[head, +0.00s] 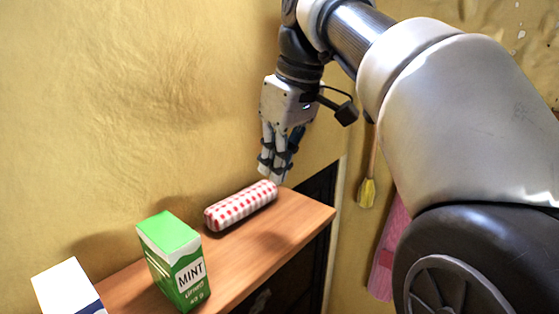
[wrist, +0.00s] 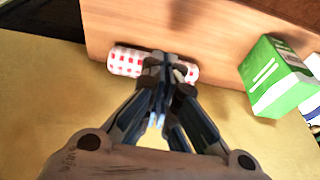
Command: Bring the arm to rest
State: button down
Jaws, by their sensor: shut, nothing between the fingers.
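My gripper (head: 274,178) is shut and empty, pointing down at the right end of a red-and-white checked roll (head: 240,206) in the head view. The roll lies on its side on a wooden shelf top (head: 280,232). In the wrist view my gripper (wrist: 168,62) covers the middle of the roll (wrist: 125,61), with both of its ends showing. The fingertips look above or just beside the roll; I cannot tell whether they touch it. My arm reaches in from the upper right of the head view.
A green mint carton (head: 175,260) stands on the shelf left of the roll; it also shows in the wrist view (wrist: 275,75). A white and blue box (head: 66,290) is at the far left. A yellow wall (head: 130,100) rises behind. A yellow brush (head: 367,190) hangs to the right.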

jog(key=s+d+f+m+t+h+b, duration=0.1)
jog(key=s+d+f+m+b, duration=0.2)
jog(key=f, duration=1.3)
jog(key=s+d+f+m+t+b, duration=0.1)
jog(key=s+d+f+m+b, duration=0.3)
jog(key=s+d+f+b, duration=0.4)
jog(key=s+d+f+m+h+b, duration=0.1)
jog(key=s+d+f+m+b, duration=0.2)
jog(key=s+f+b, duration=0.9)
jog(key=d+f+b, duration=0.3)
jog(key=f+b, duration=0.1)
jog(key=f, duration=0.9)
jog(key=shift+s+d+t+h, duration=0.15)
jog(key=shift+d+t+h, duration=0.15)
jog(key=shift+t, duration=0.1)
jog(key=shift+f+m, duration=0.1)
jog(key=shift+m, duration=0.2)
